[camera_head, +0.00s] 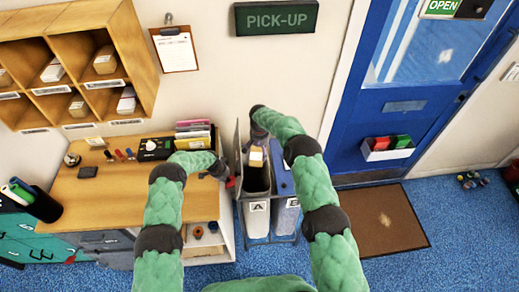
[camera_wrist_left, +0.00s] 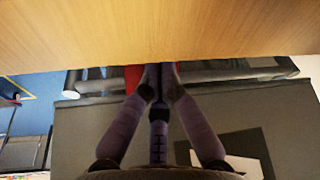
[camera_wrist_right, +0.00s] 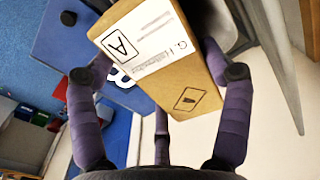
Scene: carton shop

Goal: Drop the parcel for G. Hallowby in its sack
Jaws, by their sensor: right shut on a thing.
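My right gripper (camera_wrist_right: 158,90) is shut on a brown parcel (camera_wrist_right: 190,88), its fingers on either side. The label shows a boxed letter A and a name starting "G. H"; the rest is hard to read. The parcel (camera_head: 256,154) is over the mouth of the grey sack marked A (camera_head: 257,222), left of the blue sack marked B (camera_head: 284,185). I cannot tell how far inside it is. My left gripper (camera_head: 222,170) is between the desk and sack A; its fingers (camera_wrist_left: 160,72) are drawn together, with something red beside their tips.
The wooden desk (camera_head: 110,195) is left of the sack stand, with a dark tray and upright folders at its back edge. Pigeonholes (camera_head: 78,65) hang above. A blue door (camera_head: 405,110) and brown mat (camera_head: 385,220) are on the right.

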